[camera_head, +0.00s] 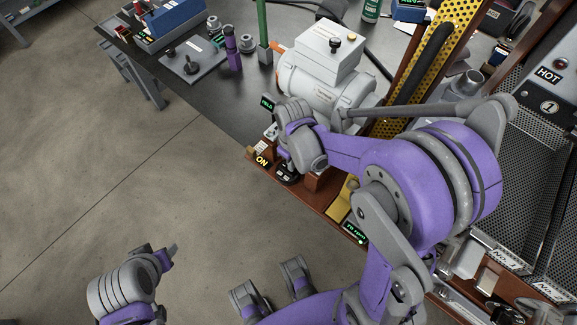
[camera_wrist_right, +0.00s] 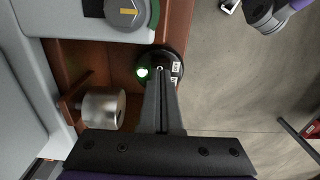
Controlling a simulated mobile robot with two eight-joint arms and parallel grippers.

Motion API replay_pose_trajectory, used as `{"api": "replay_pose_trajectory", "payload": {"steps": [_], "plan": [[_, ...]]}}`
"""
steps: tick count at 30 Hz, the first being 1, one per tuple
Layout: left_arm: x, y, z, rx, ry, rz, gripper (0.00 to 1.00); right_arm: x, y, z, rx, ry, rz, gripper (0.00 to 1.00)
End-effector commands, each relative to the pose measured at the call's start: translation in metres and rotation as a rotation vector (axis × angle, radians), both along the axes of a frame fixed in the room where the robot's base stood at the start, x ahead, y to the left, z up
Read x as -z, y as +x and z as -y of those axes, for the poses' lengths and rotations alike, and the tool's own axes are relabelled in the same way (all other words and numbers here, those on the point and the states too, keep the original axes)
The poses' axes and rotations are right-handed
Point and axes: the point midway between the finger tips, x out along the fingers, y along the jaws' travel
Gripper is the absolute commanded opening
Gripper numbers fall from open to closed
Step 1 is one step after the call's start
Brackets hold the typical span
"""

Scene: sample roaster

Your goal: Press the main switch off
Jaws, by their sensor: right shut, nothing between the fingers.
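The main switch appears as a round dark fitting with white lettering in the right wrist view (camera_wrist_right: 174,76), at the edge of the brown wooden base. In the head view my right gripper (camera_head: 289,170) is over the base's front corner, and my wrist hides most of the switch. An "ON" label (camera_head: 262,160) lies beside it. My left gripper (camera_head: 168,257) is over the floor at lower left, its jaw opening unclear.
A dial with a yellow mark (camera_wrist_right: 124,11) and a metal cylinder (camera_wrist_right: 103,109) are near the switch. A grey motor housing (camera_head: 322,84) stands behind my right wrist. A green display (camera_head: 355,232) is on the base's front edge. The floor (camera_head: 130,185) at left is clear.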

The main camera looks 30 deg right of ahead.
Motion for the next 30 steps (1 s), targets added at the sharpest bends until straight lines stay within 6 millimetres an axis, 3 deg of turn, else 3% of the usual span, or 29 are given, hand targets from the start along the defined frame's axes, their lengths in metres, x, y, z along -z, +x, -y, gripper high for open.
{"api": "replay_pose_trajectory", "payload": {"steps": [30], "plan": [[0.0079, -0.001, 0.0, 0.0, 0.0, -0.003, 0.5, 0.009, -0.0001, 0.0, 0.0, 0.0, 0.0, 0.0]]}}
